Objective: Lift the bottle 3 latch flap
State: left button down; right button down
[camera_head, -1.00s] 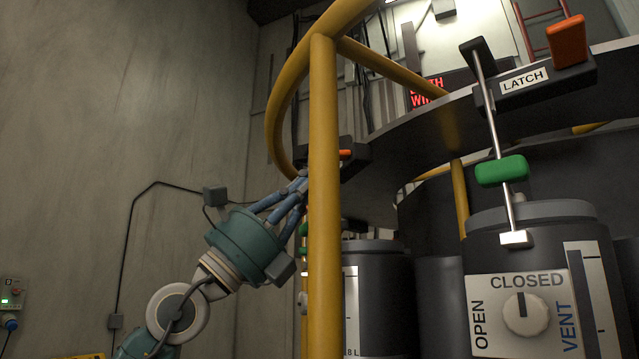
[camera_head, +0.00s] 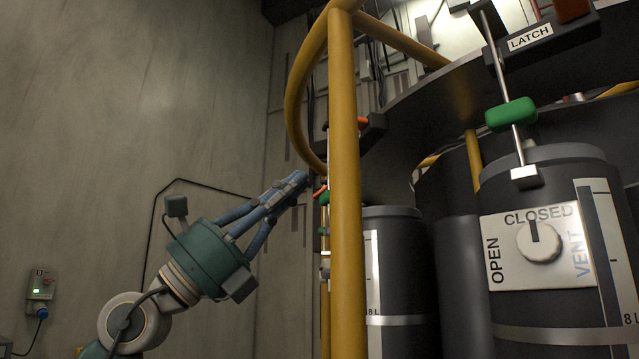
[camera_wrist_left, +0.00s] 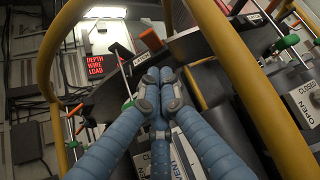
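My left gripper (camera_head: 300,180) points up and right, left of the yellow post. Its blue fingers are closed together at the tips, which show in the left wrist view (camera_wrist_left: 157,76) with nothing seen between them. An orange latch flap (camera_head: 361,121) sits on a dark latch block behind the post, above and right of the fingertips. In the left wrist view an orange flap (camera_wrist_left: 151,39) stands beyond the fingertips, near a LATCH label. Another orange flap (camera_head: 574,9) is at the top right, cut by the frame. No bottle number is readable. My right gripper is not in view.
A yellow post (camera_head: 344,200) and curved rail stand close to the left gripper. Dark bottles (camera_head: 545,290) hang under a curved dark ring; rods with green handles (camera_head: 511,114) run down to them. Free room lies left, before the grey wall (camera_head: 130,110).

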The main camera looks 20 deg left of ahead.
pick_arm(q)
jog(key=v, duration=0.2)
jog(key=shift+s+a+f+b, duration=0.15)
jog(key=shift+s+a+b, duration=0.1)
jog(key=shift+b, duration=0.1)
dwell(0.4)
